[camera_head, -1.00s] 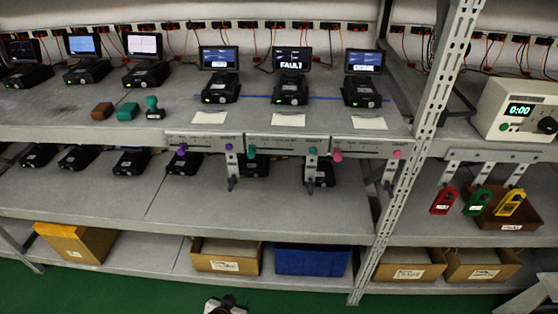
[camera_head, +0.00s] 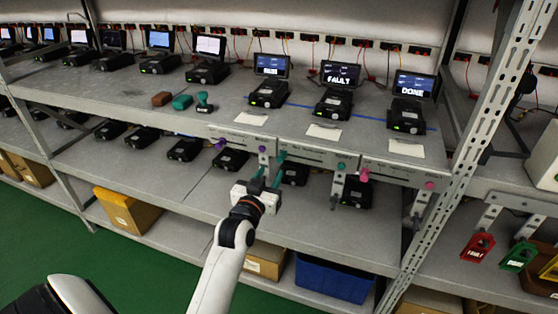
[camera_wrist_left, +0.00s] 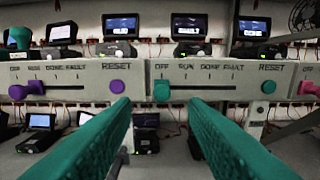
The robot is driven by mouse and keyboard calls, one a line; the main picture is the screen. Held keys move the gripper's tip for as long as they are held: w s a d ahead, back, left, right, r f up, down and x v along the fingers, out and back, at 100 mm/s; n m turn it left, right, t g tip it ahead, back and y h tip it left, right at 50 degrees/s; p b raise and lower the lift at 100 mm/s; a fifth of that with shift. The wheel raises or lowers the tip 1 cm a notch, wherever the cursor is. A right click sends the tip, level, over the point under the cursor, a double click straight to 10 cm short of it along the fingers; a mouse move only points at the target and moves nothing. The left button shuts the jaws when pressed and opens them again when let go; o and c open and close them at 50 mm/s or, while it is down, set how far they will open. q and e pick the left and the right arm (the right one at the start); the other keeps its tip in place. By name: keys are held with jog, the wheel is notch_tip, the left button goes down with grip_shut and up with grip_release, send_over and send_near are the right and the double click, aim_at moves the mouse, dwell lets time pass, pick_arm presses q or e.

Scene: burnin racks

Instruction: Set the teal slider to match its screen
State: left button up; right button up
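The teal slider knob (camera_wrist_left: 161,91) is at the left end of its slot, under the OFF mark, in the left wrist view. It shows small in the head view (camera_head: 281,156). The teal RESET button (camera_wrist_left: 268,87) is at the panel's right end. The screen above that panel (camera_head: 341,75) reads FAULT. My left gripper (camera_head: 268,174) is in front of the panel's left end. In the left wrist view its teal fingers (camera_wrist_left: 160,103) are apart, with the knob seen between their tips. Nothing is held, and I cannot tell how near the knob is. My right gripper is not in view.
A purple-knob panel (camera_wrist_left: 75,88) is to the left and a pink knob (camera_head: 362,174) to the right. The right screen (camera_head: 414,87) reads DONE. Hanging brackets (camera_head: 337,190) are below the panels. Upright post (camera_head: 480,130) is at right. A blue bin (camera_head: 332,278) is below.

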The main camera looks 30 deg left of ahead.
aim_at(279, 160)
pick_arm(q)
jog(key=x, duration=0.6)
jog(key=shift+w+p, duration=0.3)
jog(key=shift+p, duration=0.1)
grip_shut()
